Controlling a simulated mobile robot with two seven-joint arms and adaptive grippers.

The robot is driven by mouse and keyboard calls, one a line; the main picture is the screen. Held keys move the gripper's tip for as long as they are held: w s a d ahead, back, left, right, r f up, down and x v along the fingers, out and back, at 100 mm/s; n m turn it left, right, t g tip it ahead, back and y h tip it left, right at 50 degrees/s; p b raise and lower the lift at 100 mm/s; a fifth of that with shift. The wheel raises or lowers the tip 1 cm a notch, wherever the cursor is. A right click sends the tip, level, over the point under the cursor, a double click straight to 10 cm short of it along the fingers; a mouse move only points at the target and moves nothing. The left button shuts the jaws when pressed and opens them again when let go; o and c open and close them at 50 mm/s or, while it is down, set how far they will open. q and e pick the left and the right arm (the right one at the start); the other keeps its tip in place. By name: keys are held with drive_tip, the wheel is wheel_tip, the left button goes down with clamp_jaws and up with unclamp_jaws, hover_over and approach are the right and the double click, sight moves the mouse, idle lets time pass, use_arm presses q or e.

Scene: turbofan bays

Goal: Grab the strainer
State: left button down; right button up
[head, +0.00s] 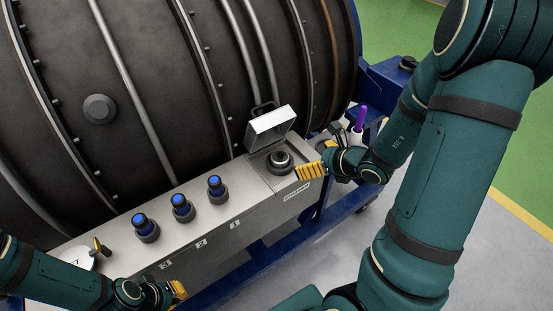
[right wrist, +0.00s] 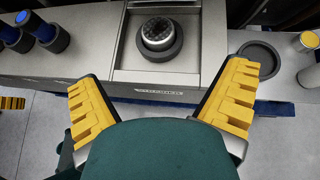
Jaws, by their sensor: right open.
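The strainer (head: 280,160) is a round dark piece with a perforated top and a metal rim. It sits in a dark ring in the recess at the right end of the grey bench, and shows at top middle in the right wrist view (right wrist: 158,32). My right gripper (head: 311,171) is open and empty, just right of the recess in the head view. Its yellow fingers (right wrist: 160,77) are spread wide in the right wrist view, with the strainer ahead between them. My left gripper (head: 178,290) is low at the bench's front left; its fingers are partly hidden.
A metal lid (head: 271,127) with a handle stands open behind the recess. Several blue-capped cylinders (head: 181,207) stand in a row along the bench (head: 240,200). A purple-handled item (head: 360,118) is beyond my right gripper. The large dark engine casing (head: 150,100) rises behind.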

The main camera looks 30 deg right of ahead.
drive_tip(key=b, duration=0.1)
approach(281, 157)
drive_tip(key=x, duration=0.3)
drive_tip(key=shift+w+d+f, duration=0.1)
drive_tip(key=shift+w+f, duration=0.2)
drive_tip(key=shift+b+x, duration=0.7)
drive_tip(key=shift+x, duration=2.2)
drive_tip(key=shift+c, duration=0.2)
drive_tip(key=c, duration=1.4)
